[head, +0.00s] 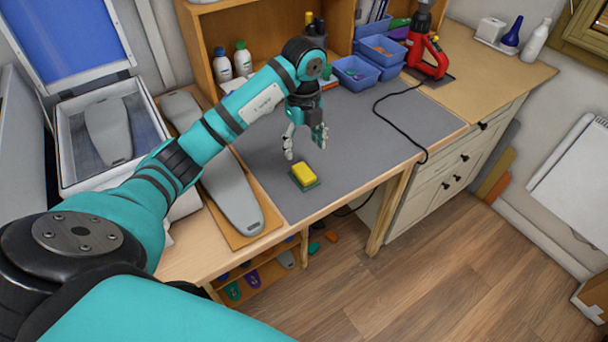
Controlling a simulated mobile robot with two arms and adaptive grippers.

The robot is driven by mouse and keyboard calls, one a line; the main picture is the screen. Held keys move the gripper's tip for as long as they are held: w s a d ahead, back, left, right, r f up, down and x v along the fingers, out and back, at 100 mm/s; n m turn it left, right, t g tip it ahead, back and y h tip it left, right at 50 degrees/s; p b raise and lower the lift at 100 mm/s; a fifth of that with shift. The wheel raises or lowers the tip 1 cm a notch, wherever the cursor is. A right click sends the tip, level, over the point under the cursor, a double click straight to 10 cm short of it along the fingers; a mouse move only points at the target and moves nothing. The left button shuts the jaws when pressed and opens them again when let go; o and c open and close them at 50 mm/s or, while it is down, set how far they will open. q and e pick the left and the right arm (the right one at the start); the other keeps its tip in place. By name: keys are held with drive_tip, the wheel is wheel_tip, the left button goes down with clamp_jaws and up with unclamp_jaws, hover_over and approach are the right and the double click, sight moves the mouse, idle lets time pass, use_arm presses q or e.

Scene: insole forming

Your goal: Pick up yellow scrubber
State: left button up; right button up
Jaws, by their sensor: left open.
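The yellow scrubber (304,174) lies on a small green base near the front edge of the grey mat on the workbench. My left gripper (305,147) hangs down just above and behind the scrubber. Its fingers are spread open with nothing between them, and they look apart from the scrubber. My right gripper does not show in the head view.
A grey insole-shaped form (230,190) lies left of the mat (365,130). Blue bins (357,72) and a red tool (432,62) with a black cable stand at the back right. White bottles (222,66) stand in the shelf. The mat right of the scrubber is clear.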

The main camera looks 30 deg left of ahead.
sight(301, 168)
use_arm(q)
wheel_tip(301, 168, down, 3)
drive_tip(key=shift+p, duration=0.3)
drive_tip(key=shift+s+f+p, duration=0.15)
drive_tip(key=shift+f+p, duration=0.25)
drive_tip(key=shift+f, duration=0.2)
wheel_tip(301, 168, down, 4)
drive_tip(key=shift+s+a+r+p, duration=0.15)
drive_tip(key=shift+r+p, duration=0.05)
drive_tip(key=shift+p, duration=0.5)
drive_tip(key=shift+f, duration=0.35)
drive_tip(key=shift+c, duration=0.5)
drive_tip(key=c, duration=0.9)
drive_tip(key=shift+c, duration=1.2)
